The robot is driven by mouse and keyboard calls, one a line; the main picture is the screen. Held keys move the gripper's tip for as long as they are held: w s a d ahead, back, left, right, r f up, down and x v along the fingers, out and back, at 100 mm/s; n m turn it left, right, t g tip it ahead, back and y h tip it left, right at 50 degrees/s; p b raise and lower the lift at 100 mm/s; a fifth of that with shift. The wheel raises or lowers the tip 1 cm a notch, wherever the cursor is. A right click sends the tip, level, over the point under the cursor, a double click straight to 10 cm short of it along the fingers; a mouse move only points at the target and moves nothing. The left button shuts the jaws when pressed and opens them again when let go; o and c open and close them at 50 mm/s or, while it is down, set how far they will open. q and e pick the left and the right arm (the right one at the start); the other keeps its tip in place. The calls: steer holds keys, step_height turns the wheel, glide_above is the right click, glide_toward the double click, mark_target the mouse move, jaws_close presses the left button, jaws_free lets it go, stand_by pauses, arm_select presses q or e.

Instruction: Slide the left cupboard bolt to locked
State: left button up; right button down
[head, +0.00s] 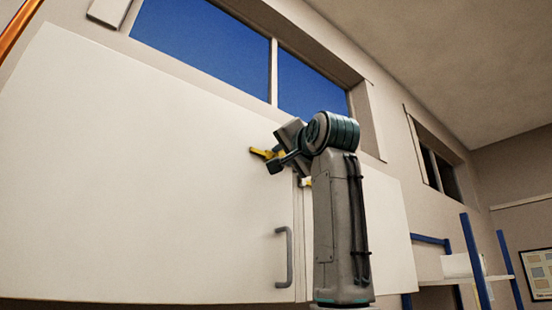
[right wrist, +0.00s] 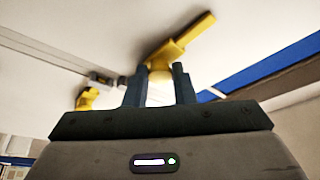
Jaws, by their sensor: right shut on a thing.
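The white cupboard (head: 150,180) has two doors, with a seam beside my right arm. A yellow bolt (head: 258,152) sits high on the left door near the seam; it also shows in the right wrist view (right wrist: 190,40) as a yellow bar with a stub towards me. My right gripper (head: 276,160) is at this bolt; in the right wrist view its dark fingers (right wrist: 159,88) are closed around the stub. A second yellow piece (head: 305,182) is lower, by the seam, partly hidden by my arm; it shows at left in the wrist view (right wrist: 88,97). My left gripper is out of view.
A grey handle (head: 284,257) stands out from the left door below the bolt. A window (head: 215,40) lies above the cupboard. A blue-post shelf (head: 475,260) stands at right. An orange bar (head: 18,28) crosses the top left corner. The left door's front is clear.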

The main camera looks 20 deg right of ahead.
steer(key=c, duration=1.2)
jaws_free()
steer(key=shift+w+d+f, duration=0.1)
steer(key=shift+w+d, duration=0.05)
steer(key=shift+d, duration=0.15)
arm_select(q)
step_height(320, 180, down, 7)
steer(key=s+b, duration=0.2)
steer(key=b, duration=0.5)
steer(key=shift+s, duration=0.4)
arm_select(e)
steer(key=v, duration=1.1)
